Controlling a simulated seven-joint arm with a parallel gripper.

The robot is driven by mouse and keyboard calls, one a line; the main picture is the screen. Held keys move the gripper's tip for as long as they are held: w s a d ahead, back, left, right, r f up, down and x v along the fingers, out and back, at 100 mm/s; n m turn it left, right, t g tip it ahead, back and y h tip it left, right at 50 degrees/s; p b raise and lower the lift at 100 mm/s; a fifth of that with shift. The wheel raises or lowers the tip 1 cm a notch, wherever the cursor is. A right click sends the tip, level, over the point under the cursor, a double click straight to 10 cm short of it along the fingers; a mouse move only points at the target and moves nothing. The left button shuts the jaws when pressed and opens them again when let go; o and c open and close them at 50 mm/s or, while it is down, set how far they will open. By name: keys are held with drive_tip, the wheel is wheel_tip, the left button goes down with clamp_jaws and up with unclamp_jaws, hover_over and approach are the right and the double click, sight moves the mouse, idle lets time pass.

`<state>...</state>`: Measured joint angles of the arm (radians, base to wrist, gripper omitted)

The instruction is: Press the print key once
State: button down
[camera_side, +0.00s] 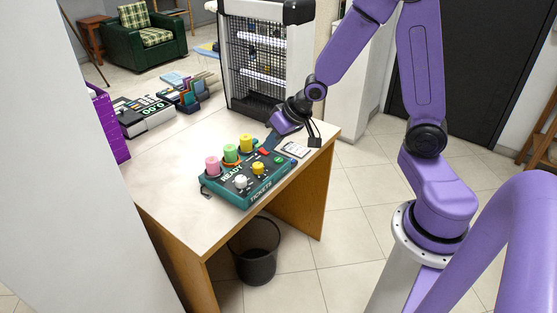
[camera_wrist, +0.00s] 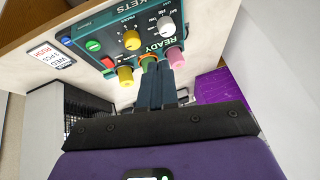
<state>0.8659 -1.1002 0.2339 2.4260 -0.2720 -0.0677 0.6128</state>
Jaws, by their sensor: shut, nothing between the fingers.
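A teal ticket machine (camera_side: 228,191) lies on the counter, marked READY and TICKETS; its face also shows in the wrist view (camera_wrist: 113,22). I cannot read which key is print. Pink (camera_side: 212,166), green (camera_side: 230,153) and yellow (camera_side: 245,143) cylinders stand along its back edge. My gripper (camera_side: 269,145) is shut and empty, fingers pointing down near the red key and yellow cylinder. Contact cannot be told.
A white knob (camera_side: 240,181) and a yellow knob (camera_side: 257,168) rise from the machine. A small ticket card (camera_side: 296,149) lies to its right. A black-framed grille unit (camera_side: 262,60) stands behind. A cash register (camera_side: 145,115) is at the left. The front counter is clear.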

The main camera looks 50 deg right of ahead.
sight(281, 160)
drive_tip(key=w+d+f+m+t, duration=0.1)
drive_tip(key=w+d+m, duration=0.2)
drive_tip(key=d, duration=0.3)
drive_tip(key=w+d+f+m+t, duration=0.2)
drive_tip(key=w+d+m, duration=0.1)
drive_tip(key=d, duration=0.3)
drive_tip(key=shift+m+h, duration=0.3)
drive_tip(key=shift+f, duration=0.2)
drive_tip(key=shift+f, duration=4.3)
drive_tip(key=shift+f, duration=0.2)
drive_tip(key=shift+f, duration=0.25)
